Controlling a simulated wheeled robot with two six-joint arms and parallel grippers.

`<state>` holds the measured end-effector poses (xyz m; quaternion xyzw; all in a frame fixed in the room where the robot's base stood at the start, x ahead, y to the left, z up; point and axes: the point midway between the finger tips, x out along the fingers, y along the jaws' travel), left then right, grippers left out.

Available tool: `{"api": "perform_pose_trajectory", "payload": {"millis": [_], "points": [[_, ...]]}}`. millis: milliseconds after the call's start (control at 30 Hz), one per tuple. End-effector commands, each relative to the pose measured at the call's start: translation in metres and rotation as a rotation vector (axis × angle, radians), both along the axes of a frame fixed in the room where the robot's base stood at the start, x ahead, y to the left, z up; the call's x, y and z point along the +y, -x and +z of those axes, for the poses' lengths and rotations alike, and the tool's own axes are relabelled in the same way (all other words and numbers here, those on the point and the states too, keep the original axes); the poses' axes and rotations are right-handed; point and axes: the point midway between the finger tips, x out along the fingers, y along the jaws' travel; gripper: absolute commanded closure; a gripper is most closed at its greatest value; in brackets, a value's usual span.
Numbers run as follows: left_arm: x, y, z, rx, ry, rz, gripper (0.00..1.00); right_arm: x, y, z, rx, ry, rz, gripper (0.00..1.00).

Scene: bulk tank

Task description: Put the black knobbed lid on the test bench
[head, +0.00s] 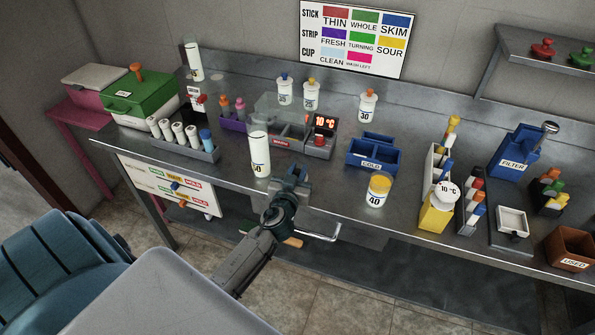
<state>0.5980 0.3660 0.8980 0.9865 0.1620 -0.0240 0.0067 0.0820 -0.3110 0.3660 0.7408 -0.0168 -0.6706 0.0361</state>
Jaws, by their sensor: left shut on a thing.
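My left gripper (294,176) reaches in from the bottom to the front edge of the test bench (225,178), between the white bottle marked 50 and the jar marked 40. It is shut on a small dark thing at its fingertips, mostly hidden by the jaws. I cannot tell for sure whether this is the black knobbed lid. No other black knobbed lid shows clearly. My right gripper is not in view.
A white bottle (259,153) stands left of the gripper and a yellow-topped jar (378,190) stands right. A blue COLD box (372,152) and a red-display device (321,137) are behind. Red (543,48) and green (581,57) knobbed lids sit on the wall shelf.

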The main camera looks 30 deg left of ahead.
Motion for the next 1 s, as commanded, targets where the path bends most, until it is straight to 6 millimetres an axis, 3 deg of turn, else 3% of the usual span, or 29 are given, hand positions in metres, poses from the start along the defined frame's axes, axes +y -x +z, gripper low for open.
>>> {"api": "perform_pose_trajectory", "payload": {"millis": [133,167,267,667,1000], "points": [[0.000,0.000,-0.004,0.000,0.000,0.000,1.00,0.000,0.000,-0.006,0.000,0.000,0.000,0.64],[0.000,0.000,-0.003,0.000,0.000,0.000,0.77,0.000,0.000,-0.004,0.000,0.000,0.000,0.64],[0.000,0.000,-0.002,0.000,-0.001,0.000,0.59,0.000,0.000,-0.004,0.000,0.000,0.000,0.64],[-0.001,0.002,0.001,0.001,0.000,0.000,0.59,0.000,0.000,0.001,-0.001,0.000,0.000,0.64],[-0.023,0.069,-0.001,0.002,0.002,-0.001,0.59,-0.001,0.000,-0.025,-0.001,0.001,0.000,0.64]]}}
